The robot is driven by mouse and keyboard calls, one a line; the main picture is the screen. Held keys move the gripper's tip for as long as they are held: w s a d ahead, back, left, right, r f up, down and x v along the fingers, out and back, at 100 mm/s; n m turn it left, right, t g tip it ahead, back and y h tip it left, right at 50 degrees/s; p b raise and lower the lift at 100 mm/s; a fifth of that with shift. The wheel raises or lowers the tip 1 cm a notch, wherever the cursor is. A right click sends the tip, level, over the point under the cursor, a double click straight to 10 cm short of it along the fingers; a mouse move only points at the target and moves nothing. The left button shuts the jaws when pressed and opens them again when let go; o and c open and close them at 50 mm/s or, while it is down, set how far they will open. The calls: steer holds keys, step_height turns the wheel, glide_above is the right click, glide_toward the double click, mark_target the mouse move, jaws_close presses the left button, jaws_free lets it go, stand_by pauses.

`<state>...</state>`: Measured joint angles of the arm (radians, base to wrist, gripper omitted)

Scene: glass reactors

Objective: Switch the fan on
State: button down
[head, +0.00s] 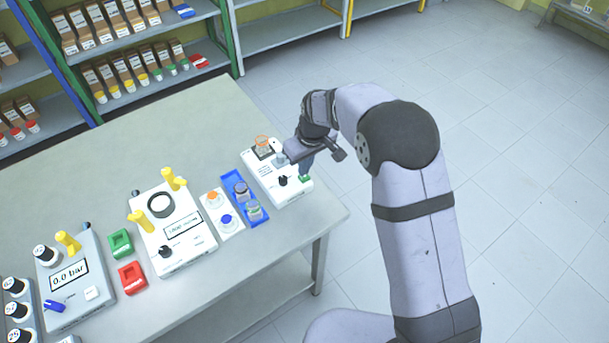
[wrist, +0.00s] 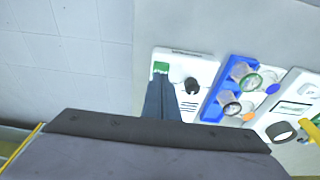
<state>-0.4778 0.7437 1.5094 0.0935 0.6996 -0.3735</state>
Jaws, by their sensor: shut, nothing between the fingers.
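A white device (head: 264,178) stands at the right end of the table, with a black knob and a green switch (head: 305,179) at its near right corner. I cannot tell for sure that it is the fan. My gripper (head: 306,172) is shut and empty, pointing down just over the green switch. In the wrist view, the shut fingertips (wrist: 160,80) lie right by the green switch (wrist: 160,68); the black knob (wrist: 191,86) is beside them. Whether the tips touch the switch cannot be told. The arm hides part of the device in both views.
A blue tray (head: 257,219) with small glass vessels stands left of the device, beside a white holder (head: 213,225) with orange and blue caps. Another white device (head: 185,257) with yellow handles stands farther left. The table's right edge is close to my gripper.

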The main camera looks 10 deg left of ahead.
steer(key=shift+f, duration=0.2)
steer(key=shift+f+b, duration=0.5)
steer(key=shift+f, duration=0.1)
step_height(320, 180, up, 7)
steer(key=p, duration=0.5)
steer(key=shift+r, duration=0.1)
stand_by(0.5)
